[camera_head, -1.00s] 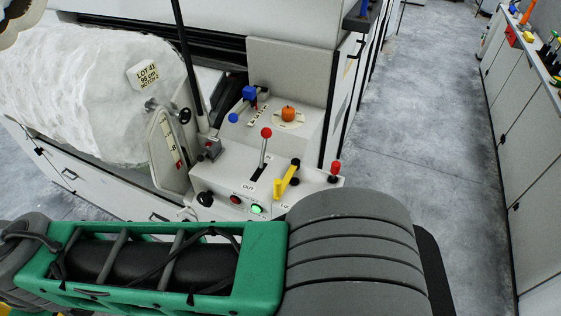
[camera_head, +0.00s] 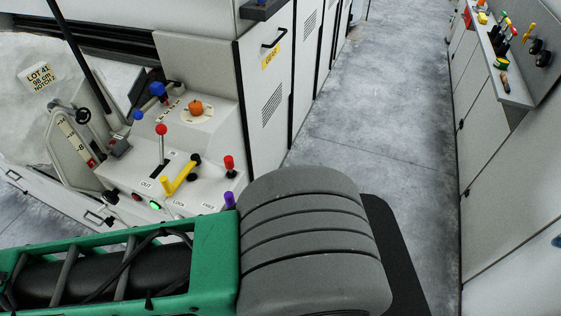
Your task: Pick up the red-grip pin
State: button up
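A small upright piece with a red grip (camera_head: 229,162) and a dark lower part stands at the right end of the pale control panel (camera_head: 203,190); it looks like the red-grip pin. A purple-topped piece (camera_head: 230,199) shows just below it, partly hidden behind my arm. A yellow handle (camera_head: 180,176) lies across the panel to its left, by the printed words OUT and LOCK. My green and grey arm crosses the bottom of the view, in front of the panel's near edge. My gripper is not in view.
A red-ball lever (camera_head: 161,130), a blue knob (camera_head: 157,89) and an orange knob (camera_head: 196,106) stand on the machine. A white roll (camera_head: 55,65) lies at the left. Bare floor (camera_head: 370,110) runs between the machine and the right-hand cabinets, topped with a tool shelf (camera_head: 513,91).

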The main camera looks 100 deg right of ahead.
aim_at(229, 160)
jog(key=k, duration=0.5)
jog(key=z, duration=1.15)
jog(key=i, duration=0.5)
jog(key=u, duration=0.05)
